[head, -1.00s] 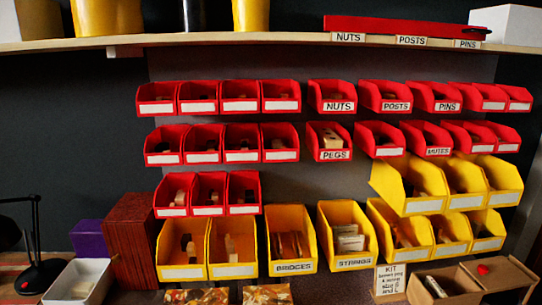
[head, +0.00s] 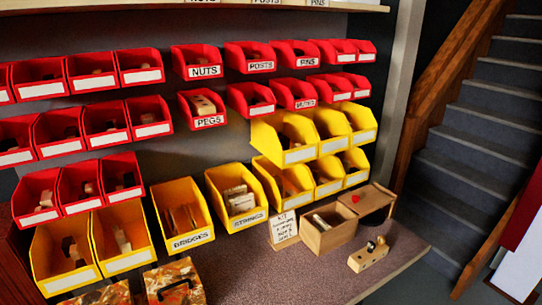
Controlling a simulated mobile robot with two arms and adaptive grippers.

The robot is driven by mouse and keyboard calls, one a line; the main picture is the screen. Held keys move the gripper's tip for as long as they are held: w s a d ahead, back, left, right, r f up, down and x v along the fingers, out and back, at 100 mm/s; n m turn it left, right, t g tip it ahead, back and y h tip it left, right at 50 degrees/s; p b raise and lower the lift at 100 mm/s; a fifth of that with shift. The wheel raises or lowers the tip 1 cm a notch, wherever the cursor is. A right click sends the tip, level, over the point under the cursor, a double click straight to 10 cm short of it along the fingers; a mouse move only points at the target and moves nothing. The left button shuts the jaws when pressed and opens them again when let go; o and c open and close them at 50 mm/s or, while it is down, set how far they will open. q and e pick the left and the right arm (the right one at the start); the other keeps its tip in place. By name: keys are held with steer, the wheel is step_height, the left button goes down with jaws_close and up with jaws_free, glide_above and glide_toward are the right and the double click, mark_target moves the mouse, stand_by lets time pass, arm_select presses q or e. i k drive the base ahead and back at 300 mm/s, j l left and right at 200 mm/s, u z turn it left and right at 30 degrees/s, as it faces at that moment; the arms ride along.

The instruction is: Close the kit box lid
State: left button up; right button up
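The wooden kit box (head: 326,240) stands on the bench at the right, beside the KIT card (head: 284,228). Its near left part is open at the top, and a few pale and dark pieces (head: 320,222) show inside. The brown lid (head: 372,198), with a red mark or knob (head: 355,198), is at the box's far right side. It leaves the left part uncovered. I cannot tell exactly how the lid joins the box. Neither of my grippers is in view.
A small wooden block with dark and light knobs (head: 369,256) lies in front of the box on the bench top (head: 300,275). Red bins (head: 196,62) and yellow bins (head: 181,217) fill the wall behind. Stairs (head: 470,150) lie beyond the bench's right edge.

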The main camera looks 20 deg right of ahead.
mark_target(364, 200)
steer(key=z, duration=1.4)
